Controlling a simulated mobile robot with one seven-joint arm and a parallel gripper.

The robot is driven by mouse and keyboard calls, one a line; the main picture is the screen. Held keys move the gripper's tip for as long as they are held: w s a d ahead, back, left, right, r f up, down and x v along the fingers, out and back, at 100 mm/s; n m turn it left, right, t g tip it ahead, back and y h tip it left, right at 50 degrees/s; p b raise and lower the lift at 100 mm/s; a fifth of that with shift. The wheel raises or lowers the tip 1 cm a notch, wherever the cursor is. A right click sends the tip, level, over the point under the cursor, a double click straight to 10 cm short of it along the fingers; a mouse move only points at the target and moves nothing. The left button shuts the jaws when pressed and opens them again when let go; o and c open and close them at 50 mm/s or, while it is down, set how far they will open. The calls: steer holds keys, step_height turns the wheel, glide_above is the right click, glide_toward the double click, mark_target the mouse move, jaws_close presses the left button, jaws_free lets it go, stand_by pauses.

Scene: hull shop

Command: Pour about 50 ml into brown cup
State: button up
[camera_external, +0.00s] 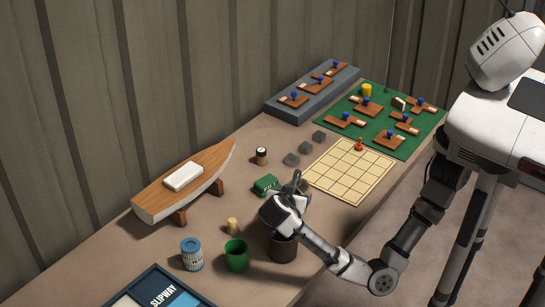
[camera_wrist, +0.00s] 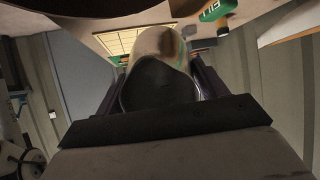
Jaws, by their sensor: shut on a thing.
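The brown cup (camera_external: 283,249) stands upright on the bench in the external view. My gripper (camera_external: 285,212) is just above and beside it, over the bench's near side. In the wrist view my gripper (camera_wrist: 160,90) is shut on a pale grey rounded container (camera_wrist: 160,45), with a dark end facing the camera. In the external view the container is mostly hidden behind my gripper. I cannot see any liquid, nor the inside of the brown cup.
A green cup (camera_external: 236,256) stands left of the brown cup. A blue-lidded jar (camera_external: 192,254) and a small cork-coloured peg (camera_external: 232,226) are nearby. A green object (camera_external: 266,185) lies behind my gripper. A boat model (camera_external: 186,182) and gridded board (camera_external: 350,172) stand farther off.

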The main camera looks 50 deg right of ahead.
mark_target(297, 184)
steer(key=shift+f+y, duration=0.3)
steer(key=shift+y, duration=0.1)
steer(key=shift+d+r+g, duration=0.1)
steer(key=shift+g, duration=0.2)
stand_by(1.3)
steer(key=shift+r+y, duration=0.35)
steer(key=shift+y, duration=0.55)
steer(key=shift+w+d+f+g+y+b, duration=0.15)
steer(key=shift+f+g+y+b, duration=0.45)
steer(key=shift+y, duration=0.3)
steer(key=shift+w+d+r+g+y+p, duration=0.15)
steer(key=shift+d+r+y+p, duration=0.1)
steer(key=shift+d+y+p, duration=0.2)
steer(key=shift+w+d+r+g+y+p, duration=0.1)
steer(key=shift+d+r+g+y+p, duration=0.1)
steer(key=shift+d+y+p, duration=0.3)
steer(key=shift+d+f+y, duration=0.2)
steer(key=shift+d+y, duration=0.05)
steer(key=shift+y, duration=0.2)
steer(key=shift+w+d+r+g+y+p, duration=0.15)
steer(key=shift+d+r+g+y+p, duration=0.1)
steer(key=shift+r+y+p, duration=0.4)
steer(key=shift+w+d+g+y+p, duration=0.2)
steer(key=shift+d+g+y+p, duration=0.15)
steer(key=shift+y+p, duration=0.35)
steer(key=shift+w+d+f+g+y+p, duration=0.15)
steer(key=shift+d+f+g+y+p, duration=0.1)
steer(key=shift+d+f+y+p, duration=0.25)
